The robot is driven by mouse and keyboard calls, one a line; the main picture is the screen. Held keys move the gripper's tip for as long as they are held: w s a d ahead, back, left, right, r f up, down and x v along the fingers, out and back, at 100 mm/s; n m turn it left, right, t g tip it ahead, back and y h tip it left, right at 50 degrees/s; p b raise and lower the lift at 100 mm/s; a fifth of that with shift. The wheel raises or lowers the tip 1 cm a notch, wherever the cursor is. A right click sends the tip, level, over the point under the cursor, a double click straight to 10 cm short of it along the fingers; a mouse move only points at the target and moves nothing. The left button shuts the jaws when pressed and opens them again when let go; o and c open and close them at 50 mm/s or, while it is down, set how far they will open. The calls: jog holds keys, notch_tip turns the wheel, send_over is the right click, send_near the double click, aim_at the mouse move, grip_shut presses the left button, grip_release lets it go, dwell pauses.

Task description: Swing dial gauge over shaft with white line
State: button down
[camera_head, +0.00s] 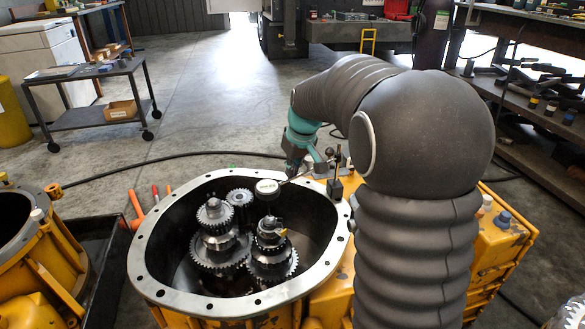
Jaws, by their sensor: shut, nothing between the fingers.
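The dial gauge (268,187), a small round white-faced disc, sits over the back right inner edge of the open transmission housing (147,262). A thin arm links it to a stand (335,188) on the housing's right rim. Inside the housing stand a left gear shaft (214,214), a right gear shaft (270,236) and a smaller rear gear (239,198). I cannot make out a white line on any shaft. My gripper (291,172) is shut and empty, just behind and right of the gauge. I cannot tell whether it touches the gauge arm.
Another yellow housing (40,255) stands at the left, with red-handled tools (137,203) between the two. A cable (160,160) crosses the floor behind. A wheeled cart (90,95) stands at the back left and a shelf bench (535,90) at the right.

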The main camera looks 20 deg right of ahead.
notch_tip(320, 180, up, 9)
jog(key=p, duration=0.1)
jog(key=shift+m, duration=0.9)
jog(key=f, duration=0.1)
jog(key=s+f, duration=0.1)
jog(key=f, duration=0.1)
jog(key=shift+s+d+f, duration=0.1)
jog(key=shift+s+f, duration=0.2)
jog(key=shift+s, duration=0.1)
jog(key=s+a+m+t+h, duration=0.1)
jog(key=s+a+t, duration=0.1)
jog(key=s, duration=2.7)
jog(key=shift+s+a+f+m+p, duration=0.15)
jog(key=shift+a+f+m+p, duration=0.2)
jog(key=shift+a, duration=0.35)
